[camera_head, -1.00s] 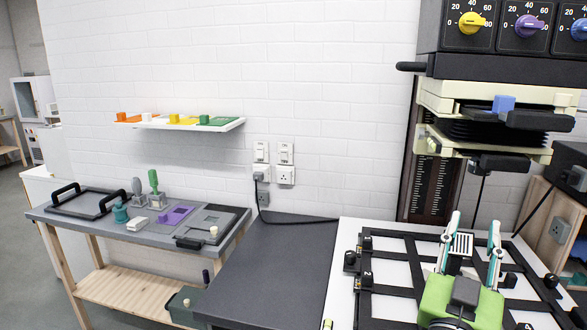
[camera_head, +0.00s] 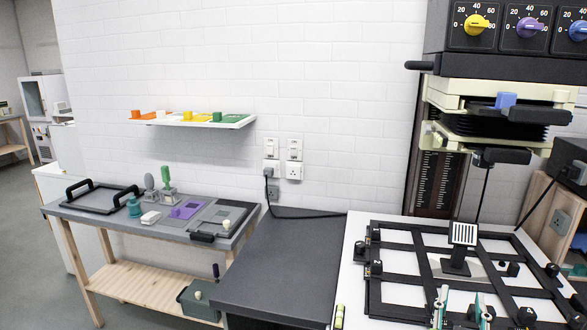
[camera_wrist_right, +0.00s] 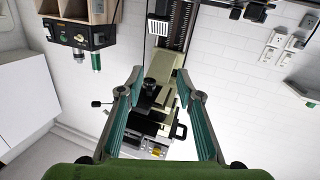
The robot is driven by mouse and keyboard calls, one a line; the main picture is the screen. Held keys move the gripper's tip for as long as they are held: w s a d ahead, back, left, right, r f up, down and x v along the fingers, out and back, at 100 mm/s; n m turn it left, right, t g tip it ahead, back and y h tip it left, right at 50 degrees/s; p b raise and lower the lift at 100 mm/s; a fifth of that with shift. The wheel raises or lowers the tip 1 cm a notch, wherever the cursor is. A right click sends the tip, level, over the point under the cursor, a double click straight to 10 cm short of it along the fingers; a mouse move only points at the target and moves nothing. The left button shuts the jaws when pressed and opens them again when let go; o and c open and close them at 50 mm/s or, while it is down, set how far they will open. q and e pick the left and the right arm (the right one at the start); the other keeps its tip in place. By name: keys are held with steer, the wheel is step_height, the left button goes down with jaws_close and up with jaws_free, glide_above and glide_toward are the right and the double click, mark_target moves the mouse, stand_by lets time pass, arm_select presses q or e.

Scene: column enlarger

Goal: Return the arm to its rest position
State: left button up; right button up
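My right gripper (camera_head: 460,307) is at the bottom edge of the head view, over the near part of the easel. Only its pale and teal fingertips show there. In the right wrist view its two fingers (camera_wrist_right: 160,78) stand apart with nothing between them. The enlarger (camera_head: 492,120) on its dark column (camera_head: 437,180) stands behind the easel, and it shows upside down beyond the fingers in the wrist view. My left gripper is not in view.
The easel (camera_head: 405,310), a black frame on a white board, carries a small dark stand with a striped plate (camera_head: 463,236). A dark counter (camera_head: 275,280) left of it is clear. A side table (camera_head: 75,212) holds trays and tools. A wall shelf (camera_head: 235,123) holds coloured items.

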steer(key=s+a+f+n+g+y, duration=0.2)
steer(key=s+f+g+y, duration=0.15)
steer(key=f, duration=0.65)
steer(key=s+a+f+n+g+y, duration=0.1)
steer(key=s+a+f+g+y, duration=0.1)
steer(key=s+f, duration=0.5)
steer(key=s+a+f+n+g+y, duration=0.2)
steer(key=s+a+f+g, duration=0.1)
steer(key=s+f, duration=0.35)
steer(key=s+a+f+n+g+y, duration=0.2)
steer(key=s+a+f+g, duration=0.1)
steer(key=s+f, duration=0.35)
step_height(320, 180, down, 27)
steer(key=s+g+b, duration=0.1)
steer(key=s+g, duration=0.1)
steer(key=s, duration=0.1)
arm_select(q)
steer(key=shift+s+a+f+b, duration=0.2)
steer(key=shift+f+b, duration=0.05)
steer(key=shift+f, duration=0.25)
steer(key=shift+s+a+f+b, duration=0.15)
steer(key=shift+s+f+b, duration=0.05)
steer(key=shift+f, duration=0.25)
arm_select(e)
steer(key=s+d+f, duration=0.2)
steer(key=s+f, duration=1.4)
steer(key=shift+s+d+f+g+h, duration=0.2)
steer(key=shift+d+f+g+h, duration=0.15)
steer(key=shift+d, duration=0.05)
